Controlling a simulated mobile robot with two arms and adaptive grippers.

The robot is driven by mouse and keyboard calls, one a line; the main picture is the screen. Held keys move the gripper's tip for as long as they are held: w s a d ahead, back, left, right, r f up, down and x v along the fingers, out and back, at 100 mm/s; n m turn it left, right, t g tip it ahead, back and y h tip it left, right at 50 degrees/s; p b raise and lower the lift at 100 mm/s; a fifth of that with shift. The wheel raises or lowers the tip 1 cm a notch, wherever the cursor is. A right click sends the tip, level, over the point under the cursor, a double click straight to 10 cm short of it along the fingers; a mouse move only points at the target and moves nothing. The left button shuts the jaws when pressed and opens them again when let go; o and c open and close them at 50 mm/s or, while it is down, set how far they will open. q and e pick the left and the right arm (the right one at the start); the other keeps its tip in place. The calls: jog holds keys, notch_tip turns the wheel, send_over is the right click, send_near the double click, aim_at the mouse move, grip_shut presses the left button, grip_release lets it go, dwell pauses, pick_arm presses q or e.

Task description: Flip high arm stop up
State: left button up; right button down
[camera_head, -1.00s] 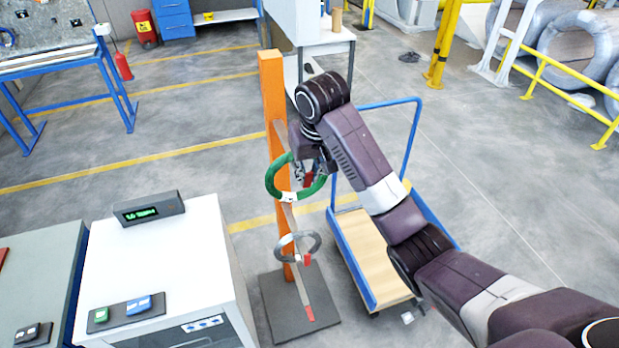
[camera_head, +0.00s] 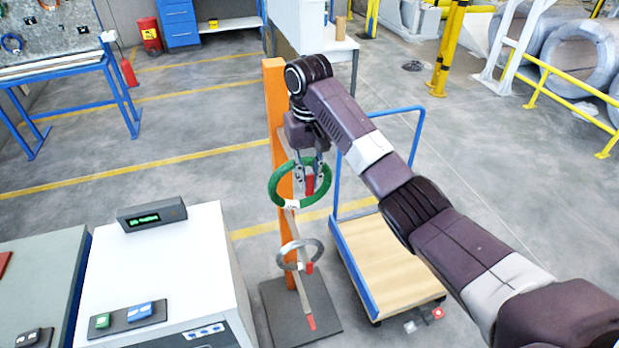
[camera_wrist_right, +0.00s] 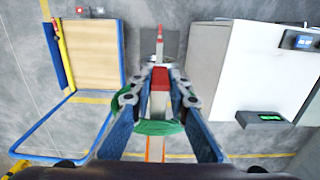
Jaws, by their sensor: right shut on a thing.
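An orange post (camera_head: 274,100) stands on a dark base plate (camera_head: 325,325) and carries arms with red stops. A green coil (camera_head: 274,190) hangs around the high arm, and a grey coil (camera_head: 284,258) hangs lower. My right gripper (camera_head: 310,174) points down at the high arm and is shut on its red stop (camera_head: 310,186), inside the green ring's outline. In the right wrist view, the red stop (camera_wrist_right: 160,78) sits between the fingers, with the green coil (camera_wrist_right: 155,127) behind. Whether the stop is fully up I cannot tell. My left gripper is not in view.
A white cabinet (camera_head: 190,250) with a display and buttons stands left of the post. A blue-framed cart (camera_head: 390,258) with a wooden deck stands close on the right. Open floor lies behind to the left.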

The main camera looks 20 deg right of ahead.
jog(key=shift+f, duration=0.1)
jog(key=c, duration=1.8)
grip_release()
jog(key=shift+w, duration=0.1)
jog(key=shift+c, duration=0.2)
notch_tip(320, 180, up, 12)
